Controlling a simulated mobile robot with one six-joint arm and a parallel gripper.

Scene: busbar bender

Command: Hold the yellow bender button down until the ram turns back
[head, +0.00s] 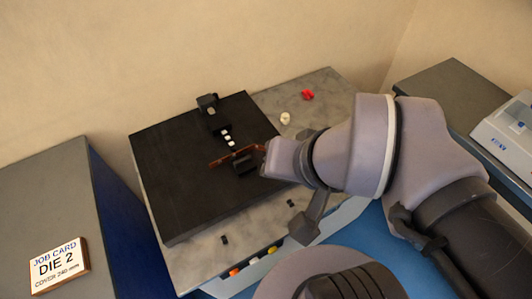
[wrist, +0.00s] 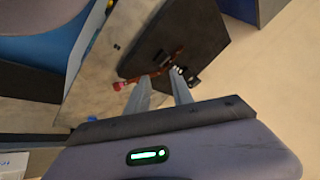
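The yellow button (head: 271,250) is on the front edge of the bender bench, right of a white and an orange button; I cannot tell if it is pressed. The ram and die parts (head: 209,103) stand on the black bender plate (head: 175,185), with a copper bar (head: 222,160) across the plate. My gripper (wrist: 160,76) shows two pale fingers apart, with the copper bar (wrist: 166,63) just beyond or between their tips; contact is unclear. In the head view my wrist hides the fingers, over the plate's right side, away from the yellow button.
An orange button (head: 235,271) and a white button (head: 254,261) sit beside the yellow one. A red piece (head: 307,95) and a white piece (head: 285,118) lie on the grey bench top. A job card (head: 60,267) reading "DIE 2" lies on the left cabinet. A pale machine (head: 508,135) stands right.

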